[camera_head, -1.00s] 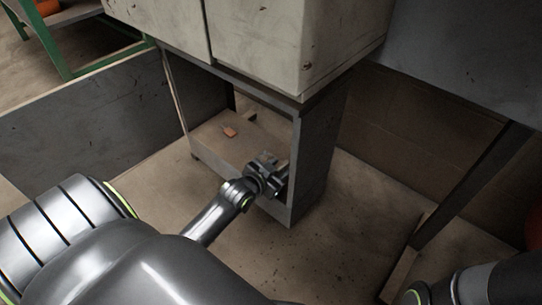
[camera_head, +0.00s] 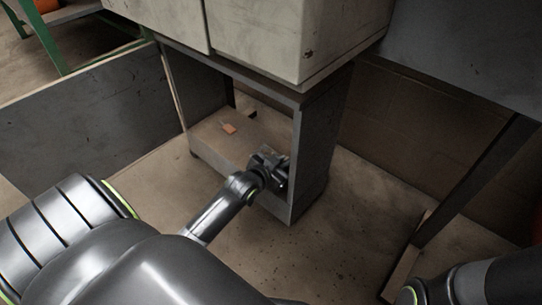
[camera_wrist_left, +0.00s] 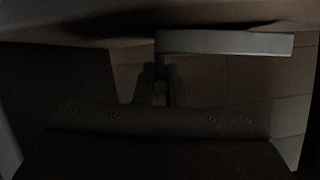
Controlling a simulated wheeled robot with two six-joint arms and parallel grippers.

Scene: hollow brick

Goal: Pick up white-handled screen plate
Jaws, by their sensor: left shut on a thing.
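My left gripper (camera_head: 273,168) reaches into the open lower bay of the grey cabinet, close to its right side wall. In the left wrist view its two dark fingers (camera_wrist_left: 160,85) are close together. A pale grey bar (camera_wrist_left: 230,42), which looks like the handle of the white-handled screen plate, lies just beyond the fingertips at the upper right. The fingers are shut on it, though the contact is too dark to see clearly. The rest of the plate cannot be made out. My right gripper is out of view; only part of that arm shows at the lower right.
The pale cabinet (camera_head: 300,45) overhangs the bay, and its right side wall (camera_head: 313,150) stands next to my gripper. A small orange-brown piece (camera_head: 229,128) lies on the bay's shelf (camera_head: 205,145). The floor (camera_head: 345,220) right of the cabinet is clear.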

